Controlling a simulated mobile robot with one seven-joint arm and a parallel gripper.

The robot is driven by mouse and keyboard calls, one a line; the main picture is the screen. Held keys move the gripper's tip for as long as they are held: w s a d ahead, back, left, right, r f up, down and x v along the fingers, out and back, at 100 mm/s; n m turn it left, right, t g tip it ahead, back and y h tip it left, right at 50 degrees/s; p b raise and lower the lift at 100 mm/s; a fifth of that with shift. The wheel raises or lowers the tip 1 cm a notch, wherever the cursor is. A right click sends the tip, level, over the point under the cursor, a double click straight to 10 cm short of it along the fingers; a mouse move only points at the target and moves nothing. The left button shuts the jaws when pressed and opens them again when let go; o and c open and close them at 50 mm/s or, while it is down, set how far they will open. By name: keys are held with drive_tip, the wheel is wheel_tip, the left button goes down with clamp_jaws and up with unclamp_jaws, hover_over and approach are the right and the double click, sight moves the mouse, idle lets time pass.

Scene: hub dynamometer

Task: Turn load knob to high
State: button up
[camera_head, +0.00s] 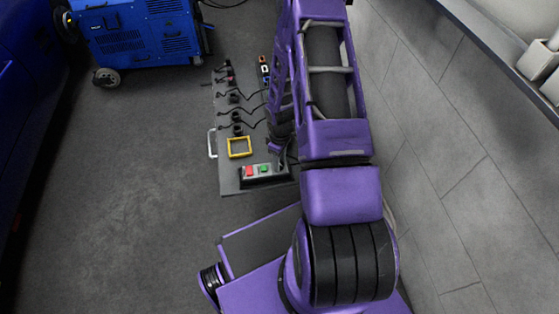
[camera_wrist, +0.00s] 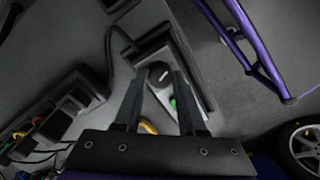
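The load knob (camera_wrist: 158,74) appears to be the small round dark knob with a pale mark on a grey control box in the wrist view. I cannot read its setting. My gripper (camera_wrist: 159,78) is open. Its two dark fingers reach toward the box, one on each side of the knob in the picture, with nothing held. I cannot tell whether they touch it. A green button (camera_wrist: 172,102) lies just below the knob, between the fingers. In the head view my arm hides the knob and gripper.
A blue wheeled machine (camera_head: 145,35) stands at upper left. A tiled wall is right; the floor left of the panel is clear.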

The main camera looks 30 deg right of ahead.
drive_tip(key=o, duration=0.4)
drive_tip(key=shift+c, duration=0.2)
wheel_tip(320, 180, up, 17)
drive_tip(key=p, duration=0.3)
drive_tip(key=shift+d+r, duration=0.2)
drive_tip(key=shift+w, duration=0.1)
